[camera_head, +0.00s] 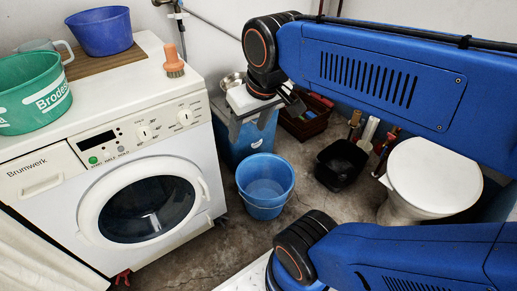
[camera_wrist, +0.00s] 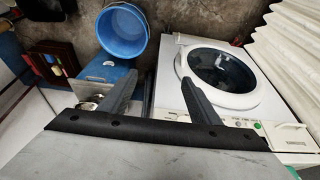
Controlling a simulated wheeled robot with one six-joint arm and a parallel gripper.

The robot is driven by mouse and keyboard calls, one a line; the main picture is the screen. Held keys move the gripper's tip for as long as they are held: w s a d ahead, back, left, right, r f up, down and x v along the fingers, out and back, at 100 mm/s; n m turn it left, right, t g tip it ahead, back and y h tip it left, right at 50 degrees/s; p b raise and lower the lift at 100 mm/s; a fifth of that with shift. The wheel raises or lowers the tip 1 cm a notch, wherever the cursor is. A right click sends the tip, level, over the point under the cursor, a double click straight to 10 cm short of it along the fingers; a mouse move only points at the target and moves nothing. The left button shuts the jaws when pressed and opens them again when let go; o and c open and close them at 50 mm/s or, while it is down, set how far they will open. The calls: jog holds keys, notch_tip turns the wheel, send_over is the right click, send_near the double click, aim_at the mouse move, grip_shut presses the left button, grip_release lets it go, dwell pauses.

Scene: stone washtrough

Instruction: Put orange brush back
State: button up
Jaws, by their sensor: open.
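The brush is not visible in the wrist view.
The washing machine (camera_head: 150,150) carries a green tub (camera_head: 32,92), a blue bowl (camera_head: 100,31) and a clear mug (camera_head: 45,46). A metal bowl (camera_head: 232,80) is near the blue box (camera_head: 250,140). A blue bucket (camera_head: 265,184), black bin (camera_head: 341,164) and toilet (camera_head: 430,175) stand on the floor.

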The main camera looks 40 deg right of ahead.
jog(key=s+f, duration=0.3)
jog(key=f, duration=0.2)
jog(key=shift+s+d+t, duration=0.2)
jog(key=shift+s+t, duration=0.1)
jog(key=shift+s, duration=0.05)
dwell(0.9)
